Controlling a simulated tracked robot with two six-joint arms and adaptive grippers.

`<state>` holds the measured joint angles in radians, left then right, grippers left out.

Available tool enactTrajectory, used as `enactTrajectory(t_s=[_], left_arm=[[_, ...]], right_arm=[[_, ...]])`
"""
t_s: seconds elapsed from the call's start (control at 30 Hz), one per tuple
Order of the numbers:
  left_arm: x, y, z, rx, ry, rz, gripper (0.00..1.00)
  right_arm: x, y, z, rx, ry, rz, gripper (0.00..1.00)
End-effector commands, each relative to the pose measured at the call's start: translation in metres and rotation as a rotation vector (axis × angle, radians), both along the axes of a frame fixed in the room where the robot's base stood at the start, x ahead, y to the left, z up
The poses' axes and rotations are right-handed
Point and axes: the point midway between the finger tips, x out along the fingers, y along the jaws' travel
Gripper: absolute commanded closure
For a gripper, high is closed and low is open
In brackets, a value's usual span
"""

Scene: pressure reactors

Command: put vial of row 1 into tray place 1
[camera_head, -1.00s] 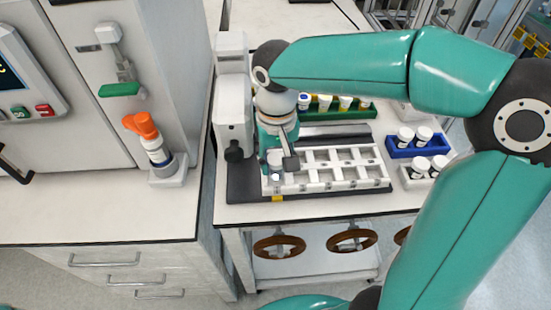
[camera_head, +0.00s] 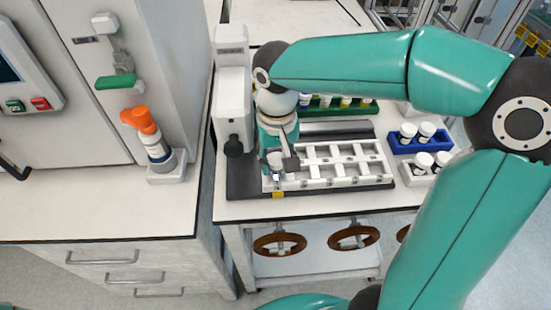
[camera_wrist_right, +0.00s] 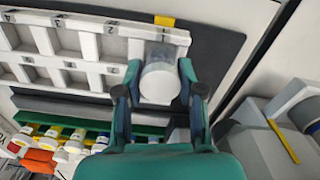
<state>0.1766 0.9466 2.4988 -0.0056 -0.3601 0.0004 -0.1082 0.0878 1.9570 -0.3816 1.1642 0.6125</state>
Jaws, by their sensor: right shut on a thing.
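My right gripper (camera_head: 277,163) is shut on a vial with a white cap (camera_wrist_right: 160,82) and a clear body, at the left end of the white tray (camera_head: 335,183). In the right wrist view the fingers (camera_wrist_right: 160,90) clasp the vial on both sides. The vial is over or in the end compartment beside the yellow mark (camera_wrist_right: 164,21), next to the one labelled 2. I cannot tell how deep it sits. The tray's other compartments look empty. My left gripper is not in view.
A green rack (camera_head: 334,112) with several vials stands behind the tray. A blue rack (camera_head: 405,148) and a white rack (camera_head: 410,178) with white-capped vials are to the right. A white device (camera_head: 234,110) rises close left of the gripper. An orange-topped bottle (camera_head: 150,138) stands further left.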

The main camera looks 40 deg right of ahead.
Motion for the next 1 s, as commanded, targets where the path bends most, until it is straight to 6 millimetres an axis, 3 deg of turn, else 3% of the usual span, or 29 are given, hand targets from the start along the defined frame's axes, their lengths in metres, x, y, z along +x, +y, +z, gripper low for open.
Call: enactTrajectory(t_s=[0.47,0.5,0.67,1.0], left_arm=[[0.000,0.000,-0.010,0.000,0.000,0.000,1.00],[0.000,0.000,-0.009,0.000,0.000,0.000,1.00],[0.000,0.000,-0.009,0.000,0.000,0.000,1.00],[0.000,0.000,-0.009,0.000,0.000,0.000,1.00]], right_arm=[[0.000,0.000,-0.013,0.000,0.001,-0.001,0.89],[0.000,0.000,-0.012,0.000,0.000,-0.001,0.59],[0.000,-0.001,-0.012,0.000,0.000,-0.001,0.33],[0.000,-0.001,-0.010,0.000,0.000,-0.002,0.33]])
